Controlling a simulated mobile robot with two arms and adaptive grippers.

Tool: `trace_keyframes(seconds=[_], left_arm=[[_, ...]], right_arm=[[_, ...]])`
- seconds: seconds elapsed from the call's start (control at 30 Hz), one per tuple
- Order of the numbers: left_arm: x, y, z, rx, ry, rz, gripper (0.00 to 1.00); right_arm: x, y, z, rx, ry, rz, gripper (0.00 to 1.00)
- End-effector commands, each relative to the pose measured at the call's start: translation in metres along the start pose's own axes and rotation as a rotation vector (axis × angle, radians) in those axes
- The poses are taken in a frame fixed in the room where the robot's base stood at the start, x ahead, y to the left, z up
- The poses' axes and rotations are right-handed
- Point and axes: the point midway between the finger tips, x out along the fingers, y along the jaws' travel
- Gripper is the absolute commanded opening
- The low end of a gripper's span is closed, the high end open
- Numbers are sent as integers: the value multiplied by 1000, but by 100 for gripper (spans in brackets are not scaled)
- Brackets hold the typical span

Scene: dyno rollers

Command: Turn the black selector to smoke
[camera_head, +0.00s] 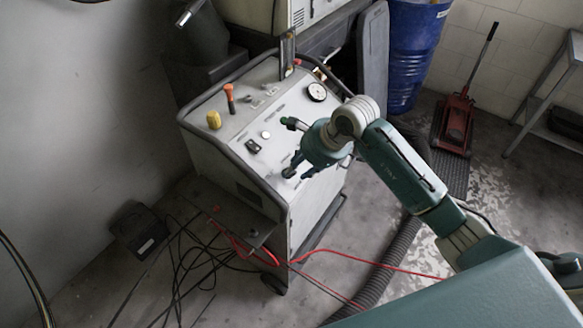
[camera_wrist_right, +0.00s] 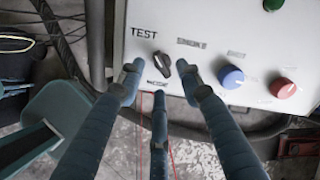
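The black selector (camera_wrist_right: 161,64) is in the right wrist view, on a pale panel with the label TEST at its upper left and a fainter label that looks like SMOKE at its upper right. A small label below it is partly hidden. The selector's bar is tilted, upper end leaning left toward TEST. My right gripper (camera_wrist_right: 159,72) is open, with fingers spread left and right of the selector and another below it; contact cannot be told. In the head view, my right gripper (camera_head: 298,168) is at the front of the grey machine (camera_head: 232,168). My left gripper is not in view.
A blue knob (camera_wrist_right: 231,77) and a red knob (camera_wrist_right: 283,88) are right of the selector. The machine top carries a gauge (camera_head: 317,92), an orange-handled lever (camera_head: 229,97) and a yellow knob (camera_head: 214,120). Red and black cables lie on the floor. A blue barrel (camera_head: 414,50) stands behind.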

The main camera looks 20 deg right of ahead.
Motion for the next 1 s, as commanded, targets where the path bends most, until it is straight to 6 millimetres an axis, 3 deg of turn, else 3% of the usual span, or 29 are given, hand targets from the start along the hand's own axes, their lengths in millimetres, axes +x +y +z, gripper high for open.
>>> trace_keyframes(seconds=[0.23,0.57,0.6,0.77,1.0], left_arm=[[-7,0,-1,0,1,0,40],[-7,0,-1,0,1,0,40],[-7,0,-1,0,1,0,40],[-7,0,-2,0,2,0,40],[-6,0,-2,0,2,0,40]], right_arm=[[30,0,1,1,-1,2,35],[36,0,0,-1,0,-1,35],[36,0,0,-1,0,-1,33],[36,1,0,-1,0,1,2],[36,2,0,7,1,4,0]])
